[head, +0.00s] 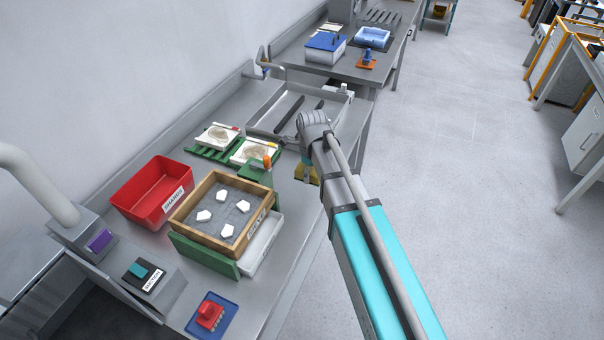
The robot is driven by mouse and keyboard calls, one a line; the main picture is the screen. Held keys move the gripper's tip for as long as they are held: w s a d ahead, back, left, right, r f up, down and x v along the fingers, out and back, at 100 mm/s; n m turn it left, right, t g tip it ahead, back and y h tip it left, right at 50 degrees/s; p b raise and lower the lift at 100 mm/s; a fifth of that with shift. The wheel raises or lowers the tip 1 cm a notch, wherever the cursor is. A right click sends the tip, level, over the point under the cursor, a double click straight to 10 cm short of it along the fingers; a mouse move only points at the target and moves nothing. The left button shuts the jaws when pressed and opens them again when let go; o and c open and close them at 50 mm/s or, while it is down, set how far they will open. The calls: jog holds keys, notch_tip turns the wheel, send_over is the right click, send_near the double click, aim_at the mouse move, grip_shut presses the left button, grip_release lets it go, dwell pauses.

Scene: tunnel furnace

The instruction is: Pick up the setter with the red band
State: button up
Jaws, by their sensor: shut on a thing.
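Two pale square setters with round tan patches show in the head view, one at the back left (218,135) and one nearer my arm (252,151). The nearer one has a small red mark at its right edge, which I take for the red band. The back-left one also shows a reddish spot at its edge. My gripper (284,147) is at the right edge of the nearer setter and is shut on it. The fingers are small and partly hidden by my wrist. I cannot tell whether this setter is clear of the green rack (205,152).
A grey open tray (265,121) lies just behind. In front are a green block with an orange top (257,172), a wooden-framed box of white pieces (182,218) and a red bin (140,205). A yellow object (309,178) is beside my arm.

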jog(key=w+a+f+b, duration=0.1)
jog(key=w+f+b, duration=0.2)
jog(key=w, duration=0.1)
jog(key=w+a+f+b, duration=0.1)
jog(key=w+f+b, duration=0.2)
jog(key=w, duration=0.1)
jog(key=w+a+f+b, duration=0.1)
jog(key=w+f+b, duration=0.2)
jog(key=w, duration=0.1)
jog(key=shift+w+a, duration=0.2)
jog(key=shift+w, duration=0.15)
jog(key=shift+w+a+f+b, duration=0.15)
jog(key=shift+w+f+b, duration=0.3)
jog(key=shift+f+b, duration=0.3)
jog(key=shift+s+f+b, duration=0.1)
jog(key=shift+f+b, duration=1.1)
jog(key=shift+f, duration=0.1)
jog(key=shift+f, duration=0.15)
jog(key=o, duration=0.7)
jog(key=shift+o, duration=0.2)
